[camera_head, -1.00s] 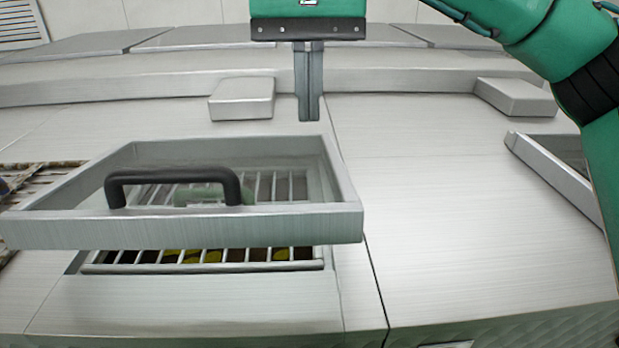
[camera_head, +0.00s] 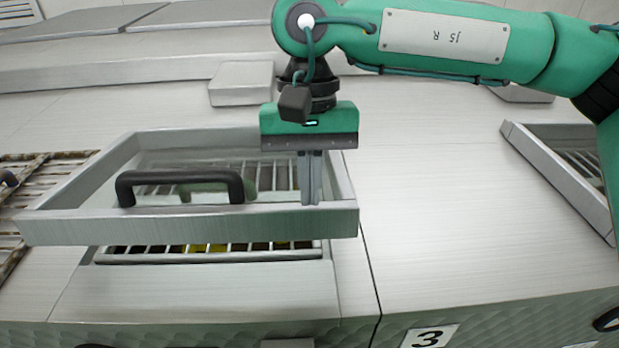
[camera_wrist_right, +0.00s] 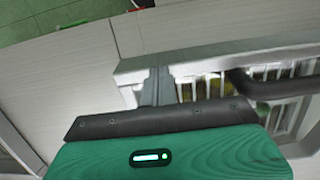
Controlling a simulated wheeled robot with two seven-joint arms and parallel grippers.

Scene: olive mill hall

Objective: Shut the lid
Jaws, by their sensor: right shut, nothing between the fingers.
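The lid (camera_head: 200,226) is a metal frame with a clear pane and a black bar handle (camera_head: 180,178). It stands partly open, with its front edge raised above a barred opening (camera_head: 210,258) in the metal counter. Yellow and dark shapes show between the bars. My right gripper (camera_head: 312,202) is shut and empty, pointing down over the right part of the pane, inside the frame and right of the handle. Whether its tips touch the pane I cannot tell. In the right wrist view its fingers (camera_wrist_right: 158,88) overlap the frame near a corner. My left gripper is not in view.
A second framed lid (camera_head: 560,180) stands at the right. A brown slatted grate (camera_head: 40,195) lies at the left. A low metal block (camera_head: 240,84) sits behind the lid. The counter between the two lids is clear. A plate marked 3 (camera_head: 428,337) is on the front.

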